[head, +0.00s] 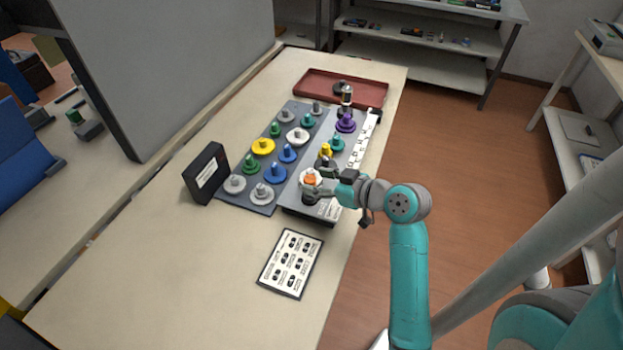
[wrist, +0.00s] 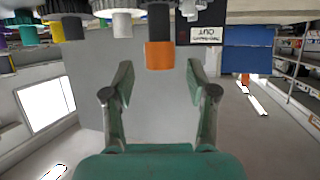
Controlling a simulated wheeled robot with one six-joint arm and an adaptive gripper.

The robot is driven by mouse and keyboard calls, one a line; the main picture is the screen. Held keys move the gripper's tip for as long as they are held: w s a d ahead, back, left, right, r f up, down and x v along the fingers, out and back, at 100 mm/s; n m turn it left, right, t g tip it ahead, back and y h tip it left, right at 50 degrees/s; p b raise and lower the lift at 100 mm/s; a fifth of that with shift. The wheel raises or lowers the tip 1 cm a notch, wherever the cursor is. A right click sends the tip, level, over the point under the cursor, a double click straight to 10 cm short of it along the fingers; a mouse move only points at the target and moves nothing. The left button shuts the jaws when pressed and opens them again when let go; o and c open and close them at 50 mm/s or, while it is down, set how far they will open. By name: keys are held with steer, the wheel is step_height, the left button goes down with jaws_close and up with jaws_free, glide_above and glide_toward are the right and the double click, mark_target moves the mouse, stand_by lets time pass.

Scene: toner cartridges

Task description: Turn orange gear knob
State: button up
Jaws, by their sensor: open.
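In the wrist view the orange knob (wrist: 159,55) hangs from the top, as that picture appears upside down. My gripper (wrist: 160,75) is open, with one finger on each side of the knob's line and a clear gap to both. No finger visibly touches the knob.
Several coloured gear knobs crowd the panel, including a yellow one (head: 263,147) and a purple one (head: 345,123). A black box (head: 206,173) stands left, a red tray (head: 310,86) lies behind, and a printed card (head: 290,263) lies in front. The table's near left is clear.

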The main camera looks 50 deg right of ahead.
steer(key=v, duration=0.9)
stand_by(0.4)
steer(key=s+a+f+m+h, duration=0.1)
steer(key=a+f, duration=0.3)
steer(key=s+a+f+m+h, duration=0.1)
steer(key=a+f+m, duration=0.1)
steer(key=a+f, duration=0.2)
steer(key=s+a+f+m+h, duration=0.1)
steer(key=a+f+m, duration=0.1)
steer(key=a+f, duration=0.2)
steer(key=shift+s+a+f+g, duration=0.1)
steer(key=shift+s+a+g, duration=0.2)
steer(key=shift+g, duration=0.1)
steer(key=s+a+r+n+t+y, duration=0.1)
steer(key=s+a+n, duration=0.1)
steer(key=s+a, duration=0.3)
steer(key=s+a+r+n+t+y, duration=0.1)
steer(key=s+a, duration=0.3)
steer(key=s, duration=0.8)
steer(key=shift+s+a+r+n, duration=0.3)
steer(key=shift+a+r+n, duration=0.1)
steer(key=shift+r+n, duration=0.15)
